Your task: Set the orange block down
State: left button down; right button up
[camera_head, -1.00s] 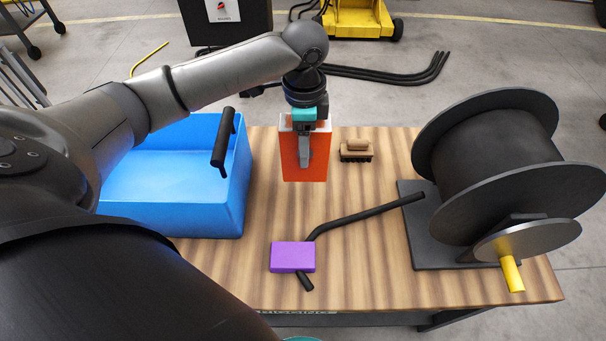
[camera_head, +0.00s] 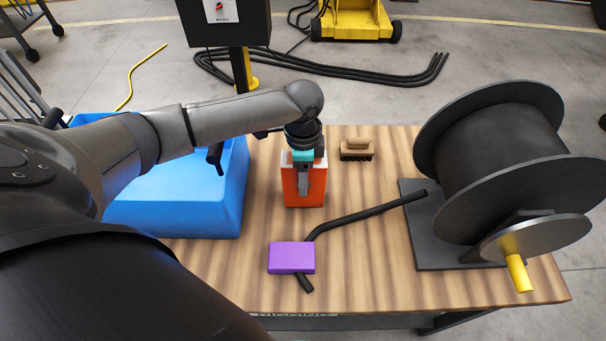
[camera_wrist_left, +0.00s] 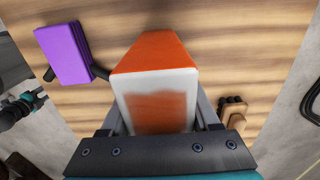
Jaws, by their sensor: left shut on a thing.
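The orange block (camera_head: 315,188) is upright, with a pale top, in the middle of the wooden table in the head view. My left gripper (camera_head: 303,185) is shut on it from above, with one finger showing on its near face. In the left wrist view the block (camera_wrist_left: 153,52) sits between the two fingers of my left gripper (camera_wrist_left: 160,115). The block's base is at or very close to the tabletop; I cannot tell whether it touches.
A purple block (camera_head: 291,257) lies over a black bar (camera_head: 365,215) in front. A brush (camera_head: 356,149) is behind right. A blue bin (camera_head: 185,205) stands left and a black cable reel (camera_head: 500,160) right. Bare wood (camera_head: 240,265) surrounds the orange block.

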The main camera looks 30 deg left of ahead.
pick_arm(q)
jog(key=shift+f, duration=0.15)
jog(key=shift+c, duration=0.6)
grip_release()
notch_tip(320, 180, up, 12)
jog(key=shift+r+p, duration=0.2)
jog(key=shift+p, duration=1)
